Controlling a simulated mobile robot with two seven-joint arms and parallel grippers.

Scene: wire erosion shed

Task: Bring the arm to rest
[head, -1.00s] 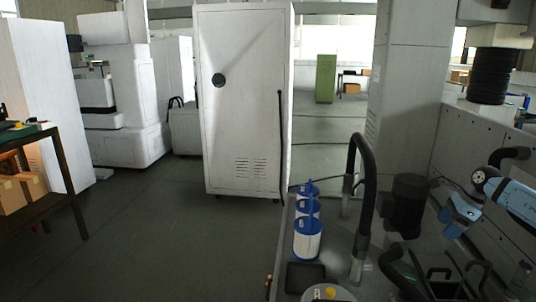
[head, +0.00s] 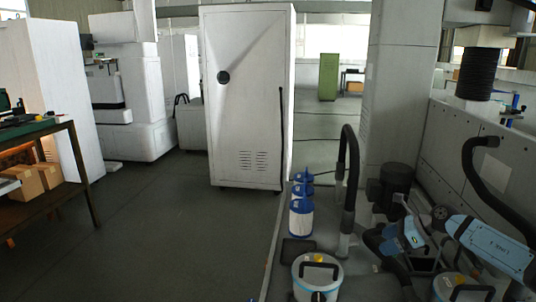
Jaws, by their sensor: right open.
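My right arm (head: 490,248) comes in from the lower right, pale blue with a dark wrist joint. Its blue and dark gripper (head: 388,243) is open and looks empty, over the cluttered floor area at the lower right. It overlaps dark handles and hoses in the picture, and I cannot tell whether it touches any of them. My left gripper is out of view.
White filter cartridges with blue ends (head: 301,216) and a white bucket (head: 318,277) stand left of the gripper. A black hose (head: 348,170) rises nearby. A white cabinet (head: 246,110) stands ahead; a workbench (head: 62,128) is at left. The floor between is clear.

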